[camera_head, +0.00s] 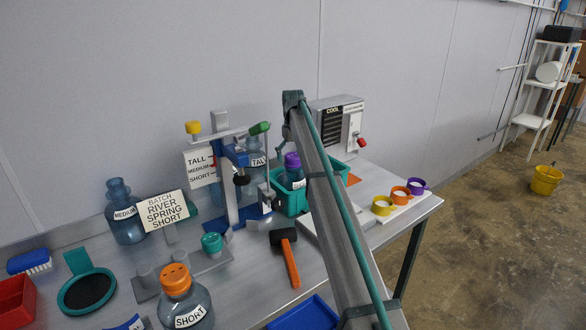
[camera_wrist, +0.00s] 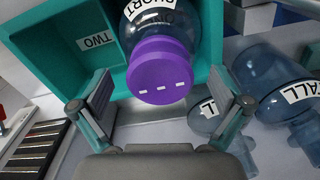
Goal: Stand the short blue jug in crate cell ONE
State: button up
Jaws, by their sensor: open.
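A translucent blue jug with a purple cap (camera_wrist: 160,72), labelled SHORT, is in a cell of the teal crate (camera_wrist: 60,45). In the head view the purple-capped jug (camera_head: 293,172) shows in the crate (camera_head: 291,203); my arm hides part of the crate, and I cannot make out my gripper there. Another blue jug labelled SHORT (camera_head: 186,308), with an orange cap, stands at the front of the table.
A blue-and-grey press stand (camera_head: 231,190) and a jug labelled TALL (camera_head: 256,155) are left of the crate. A jug labelled MEDIUM (camera_head: 125,222) is farther left. An orange-handled hammer (camera_head: 290,265) lies in front. Coloured cups (camera_head: 400,194) stand right; a cooler box (camera_head: 338,128) is behind.

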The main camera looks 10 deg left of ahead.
notch_tip(320, 180, up, 7)
jog(key=shift+r+p, duration=0.15)
jog(key=shift+p, duration=0.5)
